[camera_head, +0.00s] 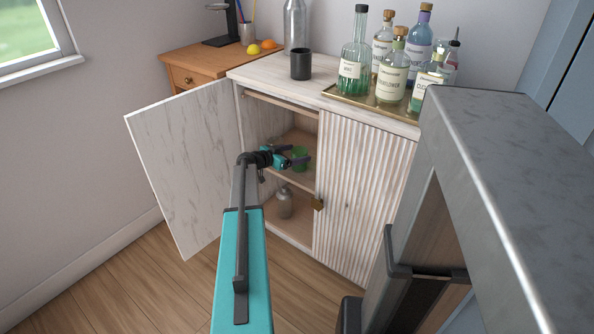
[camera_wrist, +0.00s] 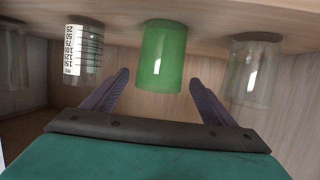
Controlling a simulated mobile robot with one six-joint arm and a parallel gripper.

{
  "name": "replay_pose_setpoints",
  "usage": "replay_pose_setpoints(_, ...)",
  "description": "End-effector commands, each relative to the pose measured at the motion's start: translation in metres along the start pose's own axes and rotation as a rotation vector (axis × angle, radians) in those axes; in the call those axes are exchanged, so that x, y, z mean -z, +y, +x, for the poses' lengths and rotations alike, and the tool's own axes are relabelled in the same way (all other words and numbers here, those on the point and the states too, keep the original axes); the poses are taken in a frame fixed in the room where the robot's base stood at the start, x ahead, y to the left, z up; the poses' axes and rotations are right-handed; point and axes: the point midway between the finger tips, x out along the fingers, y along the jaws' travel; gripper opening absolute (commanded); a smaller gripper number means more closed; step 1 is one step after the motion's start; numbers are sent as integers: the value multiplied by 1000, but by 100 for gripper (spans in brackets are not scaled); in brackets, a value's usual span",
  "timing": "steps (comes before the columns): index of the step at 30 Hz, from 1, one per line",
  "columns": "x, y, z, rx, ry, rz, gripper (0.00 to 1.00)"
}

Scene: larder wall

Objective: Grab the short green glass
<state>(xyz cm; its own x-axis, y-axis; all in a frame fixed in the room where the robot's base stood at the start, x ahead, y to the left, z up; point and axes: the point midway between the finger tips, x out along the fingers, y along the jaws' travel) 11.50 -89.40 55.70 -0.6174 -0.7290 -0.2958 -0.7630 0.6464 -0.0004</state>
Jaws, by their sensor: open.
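The short green glass (camera_head: 299,153) stands on the upper shelf inside the open cabinet, partly hidden behind my gripper (camera_head: 297,159). In the wrist view, which looks upside down, the green glass (camera_wrist: 163,56) is in the middle, against the shelf. My gripper (camera_wrist: 159,77) is open and empty. Its two dark fingers point toward the glass, with one tip on each side of it in the picture. I see gaps between the fingers and the glass. How deep the glass is between them I cannot tell.
A clear measuring glass (camera_wrist: 84,54) and a clear tumbler (camera_wrist: 252,70) stand to either side of the green glass. The cabinet's left door (camera_head: 185,165) is open, the ribbed right door (camera_head: 362,200) shut. A bottle (camera_head: 284,202) stands on the lower shelf.

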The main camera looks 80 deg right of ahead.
Motion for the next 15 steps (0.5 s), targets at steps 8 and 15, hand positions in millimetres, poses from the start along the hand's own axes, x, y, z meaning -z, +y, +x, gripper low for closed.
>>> replay_pose_setpoints(8, 0, 0, 20, 0, 0, 0, 79)
replay_pose_setpoints(15, 0, 0, 20, 0, 0, 0, 79)
